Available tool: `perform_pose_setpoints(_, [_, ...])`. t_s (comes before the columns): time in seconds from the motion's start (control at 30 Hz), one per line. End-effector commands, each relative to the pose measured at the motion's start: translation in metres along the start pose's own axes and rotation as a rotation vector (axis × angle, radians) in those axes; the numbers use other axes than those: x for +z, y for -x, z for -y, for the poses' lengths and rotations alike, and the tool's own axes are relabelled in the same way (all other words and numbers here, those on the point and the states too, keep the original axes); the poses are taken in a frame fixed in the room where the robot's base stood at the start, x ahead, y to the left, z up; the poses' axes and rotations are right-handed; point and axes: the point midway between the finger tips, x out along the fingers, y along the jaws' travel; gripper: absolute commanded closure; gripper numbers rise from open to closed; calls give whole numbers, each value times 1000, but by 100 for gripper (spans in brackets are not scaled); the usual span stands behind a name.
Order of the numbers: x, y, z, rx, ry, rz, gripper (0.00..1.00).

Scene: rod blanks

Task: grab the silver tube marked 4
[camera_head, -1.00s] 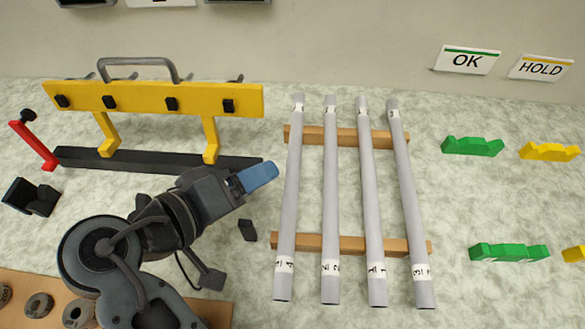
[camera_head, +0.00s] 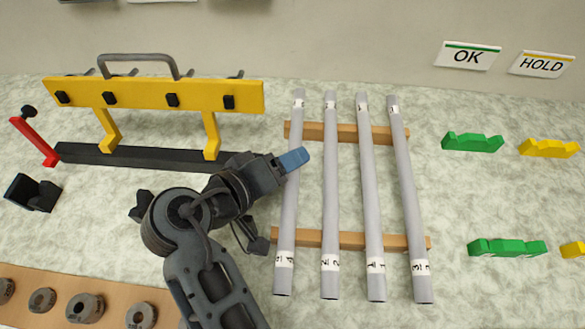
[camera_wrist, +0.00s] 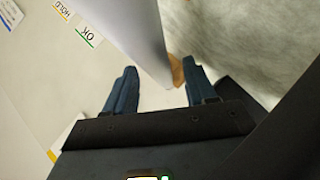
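Several silver tubes lie side by side across two wooden bars: the leftmost tube (camera_head: 289,205), a second tube (camera_head: 331,200), a third tube (camera_head: 371,200) and the rightmost tube (camera_head: 408,200). Each has white marked labels near both ends. The marks are too small to read surely, so I cannot tell which tube is marked 4. My gripper (camera_head: 295,160) appears over the upper middle of the leftmost tube and hides part of it. In the wrist view my gripper (camera_wrist: 162,88) has its blue fingers apart, with a tube (camera_wrist: 143,35) showing beyond them, not clasped.
The upper wooden bar (camera_head: 346,133) and lower bar (camera_head: 302,238) carry the tubes. A yellow rack with a handle (camera_head: 150,94) stands left. Green cradles (camera_head: 472,142) and yellow cradles (camera_head: 548,149) stand right, below OK (camera_head: 467,56) and HOLD (camera_head: 541,64) signs. Ringed holders line the lower left.

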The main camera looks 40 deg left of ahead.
Motion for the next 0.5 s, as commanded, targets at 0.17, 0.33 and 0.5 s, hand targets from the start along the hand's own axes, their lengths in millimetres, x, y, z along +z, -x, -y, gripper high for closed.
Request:
perform_pose_setpoints(0.17, [0, 0, 0, 0, 0, 0, 62])
perform_pose_setpoints(0.33, [0, 0, 0, 0, 0, 0, 79])
perform_pose_setpoints(0.5, [0, 0, 0, 0, 0, 0, 95])
